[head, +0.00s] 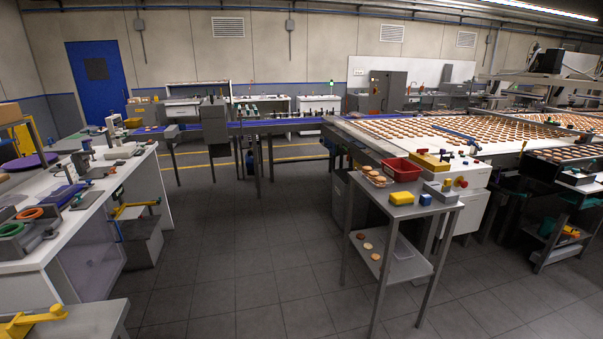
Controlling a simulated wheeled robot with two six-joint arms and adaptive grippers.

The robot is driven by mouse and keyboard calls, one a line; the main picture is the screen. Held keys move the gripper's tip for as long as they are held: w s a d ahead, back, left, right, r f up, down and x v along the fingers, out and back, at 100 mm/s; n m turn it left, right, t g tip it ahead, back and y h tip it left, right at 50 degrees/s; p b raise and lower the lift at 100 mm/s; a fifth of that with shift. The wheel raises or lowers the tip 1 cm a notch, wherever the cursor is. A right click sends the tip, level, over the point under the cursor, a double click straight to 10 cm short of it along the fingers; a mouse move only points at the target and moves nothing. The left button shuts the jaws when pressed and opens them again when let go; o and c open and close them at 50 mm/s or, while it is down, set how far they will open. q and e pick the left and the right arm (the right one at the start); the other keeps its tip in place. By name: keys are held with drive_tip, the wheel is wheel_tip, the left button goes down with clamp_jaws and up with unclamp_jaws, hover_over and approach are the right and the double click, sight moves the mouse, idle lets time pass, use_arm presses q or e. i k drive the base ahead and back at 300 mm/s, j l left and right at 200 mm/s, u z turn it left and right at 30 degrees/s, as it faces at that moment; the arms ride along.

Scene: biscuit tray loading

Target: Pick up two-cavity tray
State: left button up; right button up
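I cannot make out a two-cavity tray with certainty. On the top of a small grey stand (347,182), a few biscuits (376,177) lie in a row near the back left corner; whether a tray lies under them is too small to tell. A pale, flat, see-through item (408,262) lies on the stand's lower shelf, and its cavities cannot be told. Neither of my grippers shows in the head view.
The stand also holds a red bin (401,169), a yellow block and a blue block. Loose biscuits (368,246) lie on its lower shelf. Behind it runs a wide biscuit conveyor (352,136). A cluttered white bench (40,255) stands left. The grey floor (235,255) between is clear.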

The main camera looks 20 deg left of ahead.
sight(55, 193)
drive_tip(key=i+j+u, duration=0.2)
drive_tip(key=i+u, duration=0.15)
drive_tip(key=i, duration=0.15)
drive_tip(key=i+j+u, duration=0.1)
drive_tip(key=i+u, duration=0.3)
drive_tip(key=i+l+u, duration=0.1)
drive_tip(key=i+u, duration=0.25)
drive_tip(key=i, duration=0.25)
